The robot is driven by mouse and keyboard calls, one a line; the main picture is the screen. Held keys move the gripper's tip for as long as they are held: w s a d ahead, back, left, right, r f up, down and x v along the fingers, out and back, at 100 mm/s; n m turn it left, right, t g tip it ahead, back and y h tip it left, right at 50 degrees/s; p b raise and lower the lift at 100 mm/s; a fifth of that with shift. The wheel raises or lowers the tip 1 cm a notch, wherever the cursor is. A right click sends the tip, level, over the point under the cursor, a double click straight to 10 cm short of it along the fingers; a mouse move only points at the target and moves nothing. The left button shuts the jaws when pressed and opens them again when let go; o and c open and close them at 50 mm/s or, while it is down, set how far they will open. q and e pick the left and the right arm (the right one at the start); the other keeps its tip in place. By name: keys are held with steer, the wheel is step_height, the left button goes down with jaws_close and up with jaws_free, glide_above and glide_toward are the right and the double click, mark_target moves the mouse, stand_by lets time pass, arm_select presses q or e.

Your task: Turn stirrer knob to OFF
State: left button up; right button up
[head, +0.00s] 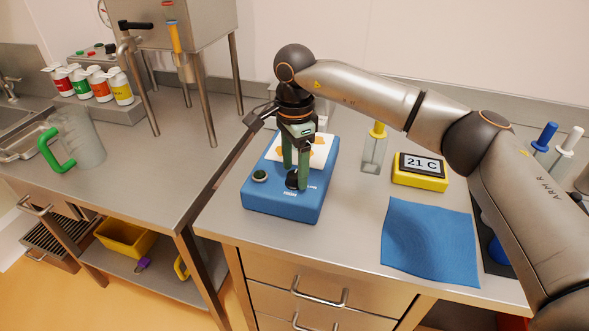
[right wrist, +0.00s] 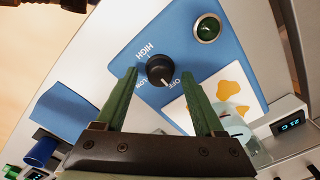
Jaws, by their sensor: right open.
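The blue stirrer (head: 283,206) stands on the right-hand steel counter. Its black knob (right wrist: 159,69) is on the front panel, with HIGH, LOW and OFF printed around it. The knob's white mark points to the LOW/OFF side, nearer OFF; I cannot tell whether it is exactly on OFF. In the head view the knob (head: 292,181) is partly hidden by my fingers. My right gripper (head: 296,177) points down at it, open. In the right wrist view its green fingers (right wrist: 159,73) are either side of the knob with gaps. My left gripper is out of view.
A dark green round lamp or button (head: 259,175) is beside the knob. A glass bottle (head: 373,154), a yellow display reading 21 C (head: 420,171) and a blue cloth (head: 430,243) lie to the right. A steel hopper (head: 190,25) and a green-handled jug (head: 82,138) stand left.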

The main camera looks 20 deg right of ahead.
mark_target(295, 174)
step_height(295, 174, up, 12)
steer(key=shift+f, duration=0.2)
stand_by(0.4)
